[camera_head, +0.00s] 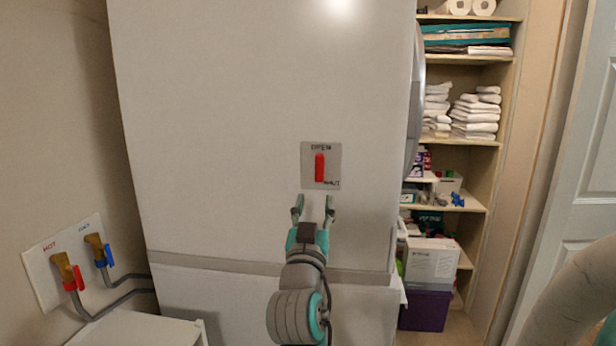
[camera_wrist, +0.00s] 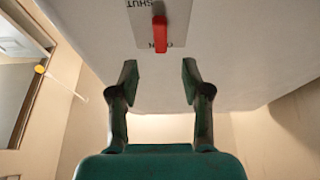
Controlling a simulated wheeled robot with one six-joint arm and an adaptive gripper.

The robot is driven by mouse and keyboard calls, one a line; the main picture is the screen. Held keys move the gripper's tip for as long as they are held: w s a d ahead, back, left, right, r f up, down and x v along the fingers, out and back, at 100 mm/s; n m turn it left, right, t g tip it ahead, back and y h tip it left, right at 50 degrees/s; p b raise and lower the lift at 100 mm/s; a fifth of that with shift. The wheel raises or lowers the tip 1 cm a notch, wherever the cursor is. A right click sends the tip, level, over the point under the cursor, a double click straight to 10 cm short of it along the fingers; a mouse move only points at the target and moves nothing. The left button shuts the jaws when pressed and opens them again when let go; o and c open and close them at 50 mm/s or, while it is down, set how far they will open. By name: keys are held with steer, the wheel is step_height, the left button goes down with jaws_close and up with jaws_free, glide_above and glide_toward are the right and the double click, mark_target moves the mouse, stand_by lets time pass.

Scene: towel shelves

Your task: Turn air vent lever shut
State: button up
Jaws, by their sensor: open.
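The red air vent lever (camera_head: 320,167) stands upright on a grey plate (camera_head: 334,151) on the front of the white cabinet. The plate is marked OPEN at the top and SHUT at the lower right. The lever points up toward OPEN. My gripper (camera_head: 313,206) is open and empty, just below the plate, with its fingers pointing up. In the wrist view the lever (camera_wrist: 160,34) shows upside down, beyond and between the two spread fingertips (camera_wrist: 157,80). The fingers do not appear to touch it.
The white cabinet face (camera_head: 220,120) around the plate is clear. Hot and cold valves with red and blue handles sit on a wall panel (camera_head: 40,275) at lower left. Shelves with white towels (camera_head: 475,115) and boxes (camera_head: 432,262) stand at right, beside a door (camera_head: 575,170).

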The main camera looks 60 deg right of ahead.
mark_target(319, 173)
steer(key=x, duration=1)
steer(key=shift+w+d+r, duration=0.15)
steer(key=shift+w+d, duration=0.05)
steer(key=shift+d, duration=0.05)
jaws_close()
